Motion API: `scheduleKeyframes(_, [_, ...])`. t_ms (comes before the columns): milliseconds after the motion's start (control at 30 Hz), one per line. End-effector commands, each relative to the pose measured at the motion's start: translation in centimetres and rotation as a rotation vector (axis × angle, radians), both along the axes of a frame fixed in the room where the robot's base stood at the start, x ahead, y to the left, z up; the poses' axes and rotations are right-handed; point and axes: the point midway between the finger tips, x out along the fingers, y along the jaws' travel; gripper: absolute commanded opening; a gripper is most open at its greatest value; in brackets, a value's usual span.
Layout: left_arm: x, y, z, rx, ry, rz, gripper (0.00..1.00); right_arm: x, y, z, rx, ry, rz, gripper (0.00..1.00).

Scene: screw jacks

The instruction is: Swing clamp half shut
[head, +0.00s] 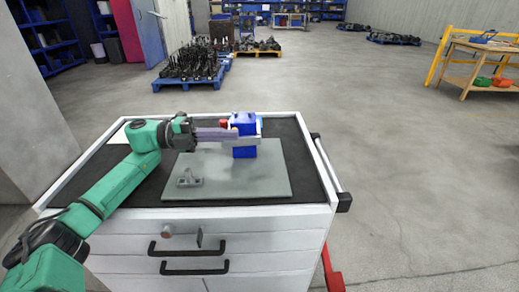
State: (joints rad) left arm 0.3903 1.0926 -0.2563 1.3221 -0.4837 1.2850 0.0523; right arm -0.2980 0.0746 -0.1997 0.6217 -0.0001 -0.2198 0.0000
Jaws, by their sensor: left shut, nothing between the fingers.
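A blue upright block-like fixture (244,150) stands on a grey plate (270,185) on top of the cart, with a small red part (224,125) at its upper left and a pale part across its middle. I cannot make out the clamp's swing angle at this size. A small grey metal bracket (188,179) sits on the plate's left front. My left gripper (232,134) comes in from the left, its fingers shut and empty, with the tips at the fixture's left face. They overlap it in the picture; I cannot tell whether they touch. My right gripper is not in view.
The cart's black top (293,150) is clear to the right of the plate. A drawer cabinet with dark handles (195,267) forms its front. Pallets of dark parts (188,77) and a wooden workbench (478,62) stand farther off on open floor.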

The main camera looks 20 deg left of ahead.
Motion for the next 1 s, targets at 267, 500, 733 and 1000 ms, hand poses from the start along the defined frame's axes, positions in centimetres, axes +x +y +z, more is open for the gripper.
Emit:
scheduleKeyframes(267, [0.78, 0.58, 0.01, 0.001, 0.0, 0.003, 0.0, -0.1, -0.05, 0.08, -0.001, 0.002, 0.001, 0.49])
scheduleKeyframes(500, [0.99, 0.77, 0.13, -0.001, -0.003, 0.007, 0.0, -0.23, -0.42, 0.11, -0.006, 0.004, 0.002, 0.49])
scheduleKeyframes(733, [1.04, 0.84, 0.19, -0.002, -0.003, 0.01, 0.0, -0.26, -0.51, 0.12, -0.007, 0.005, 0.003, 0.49])
scheduleKeyframes(1000, [1.04, 0.88, 0.22, -0.003, -0.003, 0.01, 0.0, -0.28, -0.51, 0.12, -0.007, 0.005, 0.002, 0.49])
